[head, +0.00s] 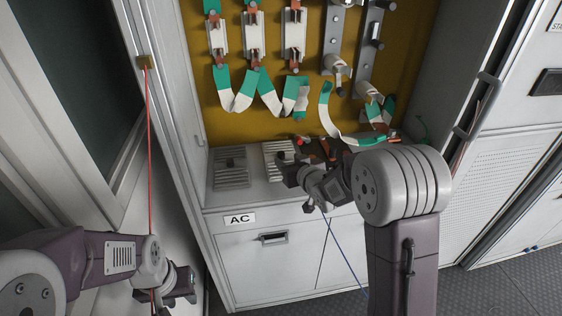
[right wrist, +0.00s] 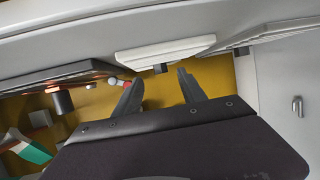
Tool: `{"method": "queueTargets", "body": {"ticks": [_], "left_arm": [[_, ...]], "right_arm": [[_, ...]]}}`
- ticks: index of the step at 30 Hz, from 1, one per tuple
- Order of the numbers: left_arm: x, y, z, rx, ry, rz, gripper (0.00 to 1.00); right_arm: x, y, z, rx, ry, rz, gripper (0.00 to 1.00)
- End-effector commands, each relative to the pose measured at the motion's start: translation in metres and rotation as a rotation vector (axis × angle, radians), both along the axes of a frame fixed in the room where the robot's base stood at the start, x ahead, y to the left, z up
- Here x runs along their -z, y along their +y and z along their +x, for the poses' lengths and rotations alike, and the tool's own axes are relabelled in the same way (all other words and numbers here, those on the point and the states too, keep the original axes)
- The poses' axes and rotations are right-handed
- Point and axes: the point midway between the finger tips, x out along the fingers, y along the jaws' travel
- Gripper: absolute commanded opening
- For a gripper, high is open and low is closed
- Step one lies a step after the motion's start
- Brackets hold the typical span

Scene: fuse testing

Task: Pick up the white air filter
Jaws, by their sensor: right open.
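The white air filter (head: 276,155) is a ribbed, pale plate on the cabinet ledge in the head view, partly hidden by my right gripper. In the right wrist view, the white plate (right wrist: 165,50) lies just beyond the fingertips, roughly in line with the gap between them. My right gripper (head: 291,174) is at the filter's near right side. Its two fingers (right wrist: 158,85) are spread, with nothing between them. My left gripper (head: 178,286) is low at the left, away from the filter; its fingers are too unclear to judge.
A grey ribbed plate (head: 230,168) sits left of the white one. Dark parts (head: 325,148) lie to its right. Fuses and green-white straps (head: 235,95) hang on the yellow back panel (head: 230,125). The cabinet's left side wall and a red cord (head: 149,150) stand near my left arm.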

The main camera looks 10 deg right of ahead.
Motion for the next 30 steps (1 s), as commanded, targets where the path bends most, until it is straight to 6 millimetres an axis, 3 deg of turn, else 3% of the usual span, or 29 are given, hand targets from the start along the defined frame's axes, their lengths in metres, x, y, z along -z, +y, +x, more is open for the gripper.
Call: {"method": "queueTargets", "body": {"ticks": [5,12,20,25,26,30], "left_arm": [[0.0,0.0,0.0,0.0,0.0,0.0,0.36],[0.0,0.0,0.0,0.0,0.0,0.0,0.36],[0.0,0.0,0.0,0.0,0.0,0.0,0.36],[0.0,0.0,0.0,0.0,0.0,0.0,0.36],[0.0,0.0,0.0,0.0,0.0,0.0,0.36],[0.0,0.0,0.0,0.0,0.0,0.0,0.36]], "right_arm": [[0.003,0.002,0.008,-0.001,0.001,0.0,0.48],[0.014,0.01,0.046,-0.001,0.001,-0.001,0.48],[0.016,0.011,0.051,0.0,0.002,0.0,0.48],[0.016,0.011,0.051,0.0,0.001,0.0,0.04],[0.015,0.011,0.051,0.0,0.001,0.0,0.0],[0.015,0.011,0.051,0.0,0.001,0.0,0.0]]}}
